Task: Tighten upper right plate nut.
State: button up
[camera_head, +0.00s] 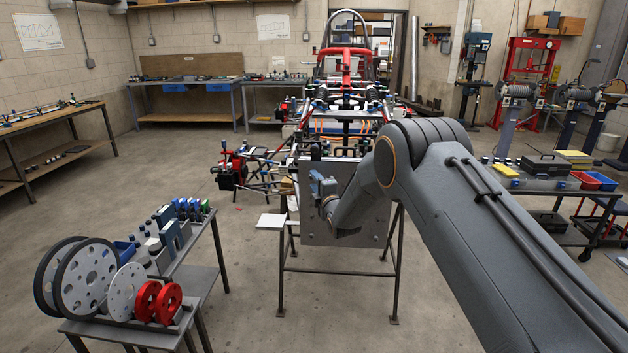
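A flat grey plate (315,229) stands upright at the front of the tube chassis (345,60), over a dark metal stand (283,270). My arm reaches in from the lower right and crosses the plate. My gripper end (322,188) is in front of the plate's upper left part. It is small and partly turned away; a blue-grey body shows there, and I cannot tell if it is a held tool or part of the gripper. The plate's upper right area is largely hidden behind my arm, and I cannot make out the upper right nut.
A small bench (205,277) at lower left holds discs, red rings and several small tools. A dark table (535,181) with boxes and trays stands at right. A workbench (55,130) runs along the left wall. The floor (170,180) between is mostly clear.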

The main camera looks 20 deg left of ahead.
jog(key=shift+w+a, duration=0.4)
jog(key=shift+w, duration=0.15)
grip_shut()
